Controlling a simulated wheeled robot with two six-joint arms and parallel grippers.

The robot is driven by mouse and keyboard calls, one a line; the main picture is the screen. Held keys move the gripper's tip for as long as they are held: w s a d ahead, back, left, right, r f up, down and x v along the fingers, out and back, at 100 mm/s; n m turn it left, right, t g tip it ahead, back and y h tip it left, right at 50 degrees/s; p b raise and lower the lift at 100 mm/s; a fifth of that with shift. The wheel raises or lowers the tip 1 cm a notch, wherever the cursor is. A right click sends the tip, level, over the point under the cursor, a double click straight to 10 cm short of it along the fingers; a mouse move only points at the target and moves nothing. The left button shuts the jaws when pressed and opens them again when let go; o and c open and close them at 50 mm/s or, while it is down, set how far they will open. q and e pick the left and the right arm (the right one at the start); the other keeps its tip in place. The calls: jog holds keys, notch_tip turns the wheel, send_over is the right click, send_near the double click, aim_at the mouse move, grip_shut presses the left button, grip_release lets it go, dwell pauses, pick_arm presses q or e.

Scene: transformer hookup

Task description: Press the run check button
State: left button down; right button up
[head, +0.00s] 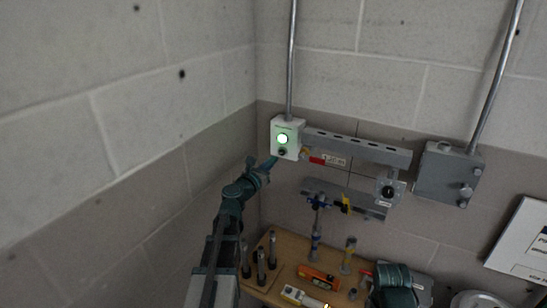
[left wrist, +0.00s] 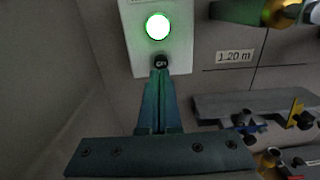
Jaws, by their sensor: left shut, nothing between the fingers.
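The run check box is a small white box (head: 291,124) on the wall under a vertical conduit. It carries a lit green-white lamp (head: 282,139) and a small black button (head: 282,152) below it. In the left wrist view the lamp (left wrist: 158,26) glows and the button (left wrist: 161,61) sits right at my left fingertips. My left gripper (head: 272,163) is shut and empty, its tips at the button; it also shows in the left wrist view (left wrist: 160,75). Whether the tips touch or press the button I cannot tell. My right gripper is not seen clearly.
A slotted grey rail (head: 357,146) runs right of the box, with a grey junction box (head: 447,172) beyond it. The wall at left is bare.

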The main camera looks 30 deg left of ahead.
pick_arm(q)
jog(key=s, duration=0.9)
jog(key=shift+a, duration=0.15)
dwell(0.4)
jog(key=s+d+f+m+g+h+b, duration=0.1)
jog(key=d+f+m+g+h, duration=0.15)
jog(key=d+f+m, duration=0.4)
jog(key=s+d+f+m+g+h+b, duration=0.1)
jog(key=d+f+m+g+h, duration=0.2)
jog(key=d+m, duration=0.65)
jog(key=s+d+f+m+g+h+b, duration=0.15)
jog(key=d+f+m+g, duration=0.3)
jog(key=d, duration=0.65)
jog(key=s+d+f+m+g+y, duration=0.3)
jog(key=s+d+f+m+g, duration=0.3)
jog(key=s+d+f+m, duration=0.35)
jog(key=s+a+f+m+g+y+b, duration=0.1)
jog(key=s+f+m+y, duration=0.1)
jog(key=s+m+y, duration=0.1)
jog(key=s+a+f+m+g+y, duration=0.1)
jog(key=s+a+m+y, duration=0.1)
jog(key=s+m, duration=0.3)
jog(key=shift+s+a+f+m+y+b, duration=0.25)
jog(key=shift+f+m+y+b, duration=0.2)
jog(key=shift+m, duration=0.25)
